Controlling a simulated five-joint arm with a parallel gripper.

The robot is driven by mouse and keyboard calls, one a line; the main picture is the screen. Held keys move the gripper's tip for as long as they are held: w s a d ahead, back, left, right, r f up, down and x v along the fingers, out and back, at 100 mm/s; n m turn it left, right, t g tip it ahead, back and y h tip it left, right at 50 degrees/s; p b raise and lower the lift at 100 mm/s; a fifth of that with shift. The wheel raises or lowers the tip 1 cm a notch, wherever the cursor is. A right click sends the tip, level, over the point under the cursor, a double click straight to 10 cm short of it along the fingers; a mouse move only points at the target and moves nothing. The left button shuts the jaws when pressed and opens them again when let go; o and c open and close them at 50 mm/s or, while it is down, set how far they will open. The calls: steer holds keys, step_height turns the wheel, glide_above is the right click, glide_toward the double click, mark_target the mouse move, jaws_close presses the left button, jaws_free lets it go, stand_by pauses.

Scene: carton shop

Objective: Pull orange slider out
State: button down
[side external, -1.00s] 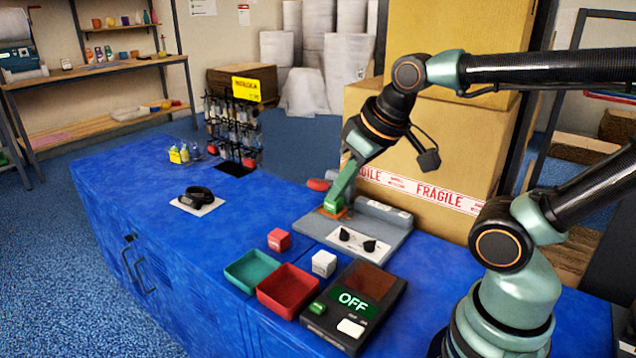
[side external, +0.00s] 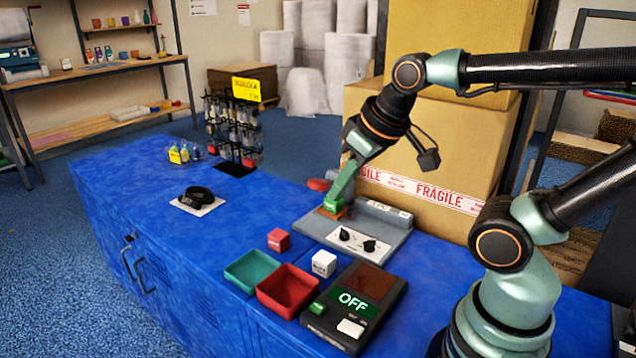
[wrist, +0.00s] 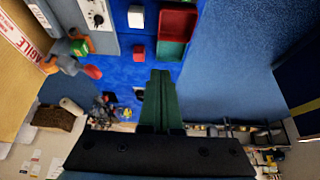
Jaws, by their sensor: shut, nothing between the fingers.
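The orange slider (side external: 341,213) is on the left part of a grey panel (side external: 312,226), with a bright green block at it. In the wrist view the orange slider (wrist: 90,42) shows at upper left, beside the green block (wrist: 80,47). My gripper (wrist: 160,75) is shut and empty, its green fingers pointing up the picture. In the side view my gripper (side external: 345,185) overlaps the slider and hides part of it. The wrist view shows a sideways gap between fingertips and slider, so I see no grip on it. Their height difference is unclear.
Two dark knobs (side external: 357,239) sit on the panel's white plate. A red cube (side external: 278,240), white cube (side external: 324,263), teal bin (side external: 250,271), red bin (side external: 286,290) and black OFF device (side external: 384,313) stand in front. A FRAGILE carton (side external: 450,160) stands behind.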

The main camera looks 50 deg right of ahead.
steer(key=c, duration=0.8)
jaws_free()
steer(key=shift+w+d+r, duration=0.1)
steer(key=shift+w+d, duration=0.05)
steer(key=shift+o, duration=0.2)
steer(key=g, duration=0.6)
glide_above(351, 209)
step_height(351, 209, down, 11)
step_height(351, 209, down, 11)
steer(key=shift+f, duration=0.1)
jaws_close()
